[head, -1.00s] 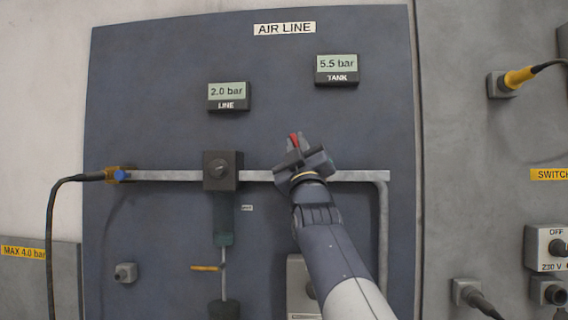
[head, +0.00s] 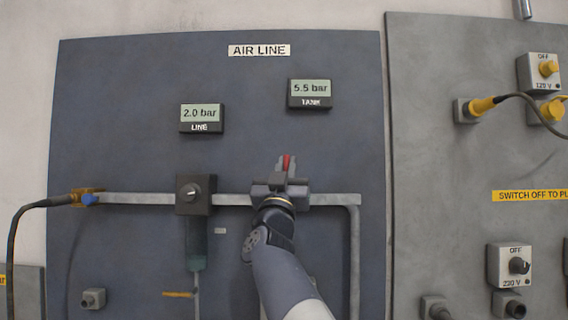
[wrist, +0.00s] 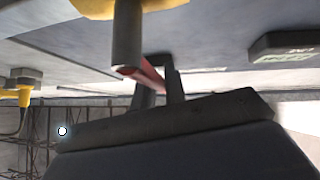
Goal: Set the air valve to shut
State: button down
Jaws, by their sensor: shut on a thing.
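The air valve's red lever (head: 287,162) points up from the pipe on the blue AIR LINE panel, close to vertical. My gripper (head: 285,172) is shut on the lever, with its fingers on either side. In the wrist view the red lever (wrist: 150,76) shows between the dark fingers (wrist: 160,88), beside a grey cylinder and a yellow part. My gripper hides the valve body in the head view. The LINE gauge (head: 201,117) reads 2.0 bar and the TANK gauge (head: 310,93) reads 5.5 bar.
A dark regulator block (head: 195,195) sits on the pipe (head: 335,199) left of my gripper. A blue-tipped fitting with a black hose (head: 30,205) is at the far left. A grey panel with switches (head: 510,265) and yellow plugs stands to the right.

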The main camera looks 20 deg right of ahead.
dwell(0.3)
jog(key=c, duration=1.5)
grip_release()
jog(key=shift+o, duration=0.2)
jog(key=b+v, duration=0.2)
jog(key=v, duration=0.8)
jog(key=shift+s+a+f, duration=0.2)
jog(key=shift+f, duration=0.1)
jog(key=p+x, duration=0.2)
jog(key=x, duration=0.9)
jog(key=shift+s+f, duration=0.1)
